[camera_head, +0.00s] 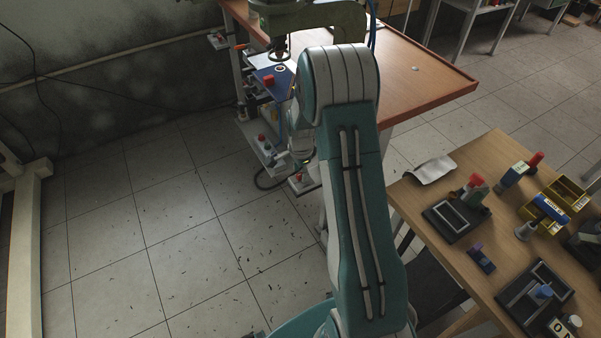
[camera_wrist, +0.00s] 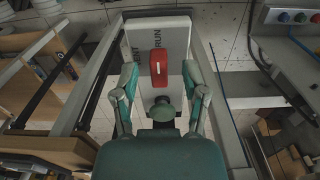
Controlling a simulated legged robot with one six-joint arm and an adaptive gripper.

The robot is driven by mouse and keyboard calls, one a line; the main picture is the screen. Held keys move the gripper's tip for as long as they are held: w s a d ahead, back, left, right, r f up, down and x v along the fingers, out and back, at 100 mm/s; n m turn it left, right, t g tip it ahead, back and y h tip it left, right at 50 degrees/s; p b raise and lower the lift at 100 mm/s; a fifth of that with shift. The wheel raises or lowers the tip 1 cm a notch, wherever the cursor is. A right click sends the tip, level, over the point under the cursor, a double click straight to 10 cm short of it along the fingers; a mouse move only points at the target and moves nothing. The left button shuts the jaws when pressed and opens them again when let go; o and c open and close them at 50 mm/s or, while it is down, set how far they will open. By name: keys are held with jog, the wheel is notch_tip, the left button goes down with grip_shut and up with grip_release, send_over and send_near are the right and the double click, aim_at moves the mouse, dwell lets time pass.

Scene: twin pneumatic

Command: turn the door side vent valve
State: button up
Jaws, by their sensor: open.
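In the wrist view, a white panel (camera_wrist: 178,28) has dark lettering, with "RUN" readable and another word partly cut off to its left. A red valve handle (camera_wrist: 159,68) with a small white mark stands on this panel, its long side running up and down the picture. My gripper (camera_wrist: 160,74) is open, its teal fingers at the left and right of the red handle, with visible gaps on both sides. I cannot tell its depth from the handle. A round green part (camera_wrist: 162,110) shows below the handle. In the head view my arm hides most of this area.
In the head view, a bench (camera_head: 430,75) stands behind my arm, with red-knobbed fittings (camera_head: 268,80) at its left side. A wooden table (camera_head: 415,195) with parts stands at the right. A grey box with coloured buttons (camera_wrist: 300,17) shows at upper right.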

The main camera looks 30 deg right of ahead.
jog(key=shift+d+f, duration=0.45)
jog(key=shift+a, duration=0.15)
grip_shut()
